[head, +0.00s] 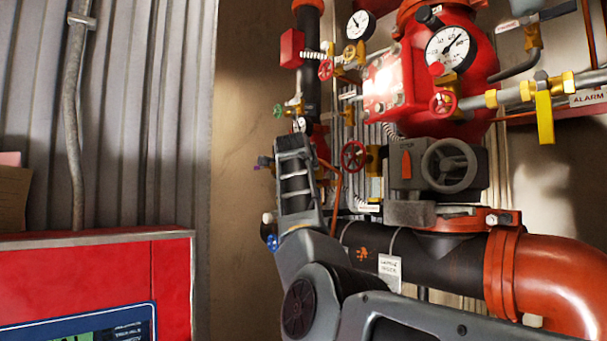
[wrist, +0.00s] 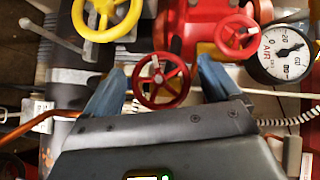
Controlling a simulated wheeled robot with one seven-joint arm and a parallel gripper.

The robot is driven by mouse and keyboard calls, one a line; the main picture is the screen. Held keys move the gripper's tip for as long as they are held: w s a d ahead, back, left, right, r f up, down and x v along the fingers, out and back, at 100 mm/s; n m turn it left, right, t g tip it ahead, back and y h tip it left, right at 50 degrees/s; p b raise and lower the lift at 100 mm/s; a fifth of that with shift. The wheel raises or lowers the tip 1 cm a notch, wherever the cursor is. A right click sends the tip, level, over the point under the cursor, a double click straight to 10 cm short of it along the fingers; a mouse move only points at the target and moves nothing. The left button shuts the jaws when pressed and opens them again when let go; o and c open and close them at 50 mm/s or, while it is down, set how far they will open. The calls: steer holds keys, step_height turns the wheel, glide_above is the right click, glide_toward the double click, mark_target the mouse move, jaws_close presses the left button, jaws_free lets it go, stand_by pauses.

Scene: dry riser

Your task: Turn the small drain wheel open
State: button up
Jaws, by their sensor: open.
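In the wrist view, a small red spoked handwheel (wrist: 162,82) sits between the two blue-grey fingers of my gripper (wrist: 161,70). It looks like the drain wheel, but I can read no label on it. The fingers are spread, one on each side of the wheel, with a visible gap to its rim on both sides. The wheel's lower edge is close to the front edge of my gripper body. How deep the fingers reach past the wheel is hard to tell. In the head view my own arm hides the fingers, and I cannot tell which wheel they surround.
In the wrist view, a yellow wheel (wrist: 106,14) is upper left, a second red wheel (wrist: 237,37) upper right, and an air gauge (wrist: 282,54) right. A copper pipe (wrist: 52,118) runs left. In the head view, a red cabinet (head: 95,275) stands left of the pipework.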

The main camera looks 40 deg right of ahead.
steer(key=b+v, duration=0.3)
steer(key=v, duration=0.4)
steer(key=shift+s+a, duration=0.25)
steer(key=shift+s, duration=0.05)
stand_by(0.3)
